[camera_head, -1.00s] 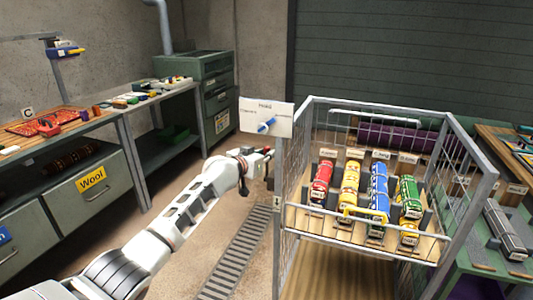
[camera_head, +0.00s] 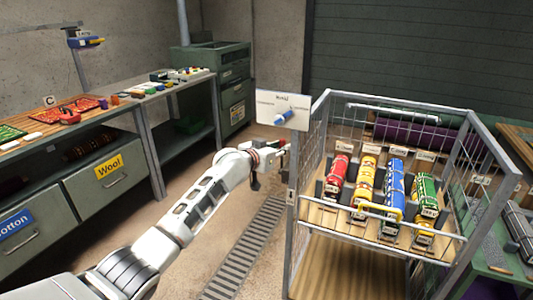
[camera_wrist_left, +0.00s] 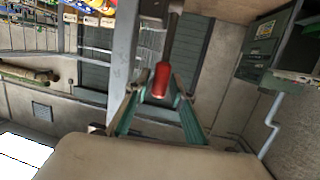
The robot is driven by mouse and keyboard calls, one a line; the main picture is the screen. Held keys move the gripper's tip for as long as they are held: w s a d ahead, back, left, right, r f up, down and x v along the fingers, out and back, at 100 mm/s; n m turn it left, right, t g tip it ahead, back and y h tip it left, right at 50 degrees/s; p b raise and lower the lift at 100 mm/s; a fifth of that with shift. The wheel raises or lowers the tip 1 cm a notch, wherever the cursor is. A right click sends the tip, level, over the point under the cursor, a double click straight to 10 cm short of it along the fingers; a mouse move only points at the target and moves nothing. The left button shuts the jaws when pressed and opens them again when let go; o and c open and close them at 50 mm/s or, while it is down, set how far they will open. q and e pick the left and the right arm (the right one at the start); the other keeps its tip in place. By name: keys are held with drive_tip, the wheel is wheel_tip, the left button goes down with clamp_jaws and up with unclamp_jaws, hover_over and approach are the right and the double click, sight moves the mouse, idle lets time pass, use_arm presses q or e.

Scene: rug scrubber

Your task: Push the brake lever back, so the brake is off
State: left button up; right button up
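The brake lever shows in the left wrist view as a dark rod with a red grip (camera_wrist_left: 161,80). My left gripper (camera_wrist_left: 157,88) has its two teal fingers apart, one on each side of the red grip, and some gap shows around it. In the head view my left gripper (camera_head: 268,157) is beside the left front post of the wire cage cart (camera_head: 297,210), just below the white panel. The lever is small there and partly hidden by the gripper. My right gripper is in neither view.
A white panel (camera_head: 268,103) with a blue knob (camera_head: 284,118) is at the cart's left corner. The cart holds several coloured rolls on a wooden shelf. Workbenches with drawers (camera_head: 112,176) stand at the left. A floor grate (camera_head: 245,250) runs between, with bare floor around it.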

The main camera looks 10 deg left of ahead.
use_arm(q)
drive_tip(key=v, duration=1)
drive_tip(key=shift+a, duration=0.1)
drive_tip(key=shift+c, duration=0.3)
